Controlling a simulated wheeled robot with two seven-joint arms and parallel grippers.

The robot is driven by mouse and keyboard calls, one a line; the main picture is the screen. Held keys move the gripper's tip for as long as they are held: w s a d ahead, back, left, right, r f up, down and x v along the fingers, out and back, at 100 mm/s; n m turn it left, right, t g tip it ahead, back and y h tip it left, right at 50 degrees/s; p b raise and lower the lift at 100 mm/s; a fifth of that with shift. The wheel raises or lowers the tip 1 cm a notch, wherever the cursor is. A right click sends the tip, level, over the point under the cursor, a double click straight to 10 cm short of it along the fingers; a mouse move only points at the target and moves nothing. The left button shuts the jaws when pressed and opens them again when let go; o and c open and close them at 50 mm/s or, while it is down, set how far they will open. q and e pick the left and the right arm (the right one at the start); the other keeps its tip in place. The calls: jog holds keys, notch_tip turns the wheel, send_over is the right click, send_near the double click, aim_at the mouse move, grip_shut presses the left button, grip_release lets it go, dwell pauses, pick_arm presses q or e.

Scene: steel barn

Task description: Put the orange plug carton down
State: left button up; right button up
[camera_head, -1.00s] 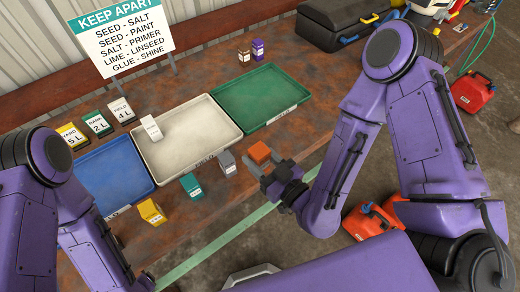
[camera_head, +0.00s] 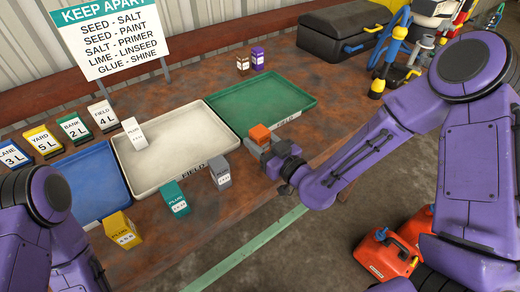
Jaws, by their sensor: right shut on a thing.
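The orange plug carton (camera_head: 260,134) is held in my right gripper (camera_head: 268,147), whose jaws are shut on it. Carton and gripper are at the near edge of the green tray (camera_head: 310,101), around its near left corner. I cannot tell whether the carton touches anything below. My left arm comes in at the lower left, but its gripper is out of view.
A white tray (camera_head: 150,181) holds a white carton (camera_head: 134,133); a blue tray (camera_head: 92,190) lies left. Grey (camera_head: 220,172), teal (camera_head: 176,198) and yellow (camera_head: 122,229) cartons stand along the near side. A keep-apart sign (camera_head: 112,42) stands behind.

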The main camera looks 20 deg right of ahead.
jog(key=f, duration=0.3)
jog(key=shift+w+d+f+p, duration=0.1)
jog(key=shift+w+p, duration=0.1)
jog(key=shift+p, duration=0.1)
jog(key=shift+s+f+b, duration=0.1)
jog(key=shift+f+b, duration=0.1)
jog(key=shift+b, duration=0.1)
jog(key=o, duration=1.1)
jog(key=shift+c, duration=0.2)
jog(key=shift+r, duration=0.1)
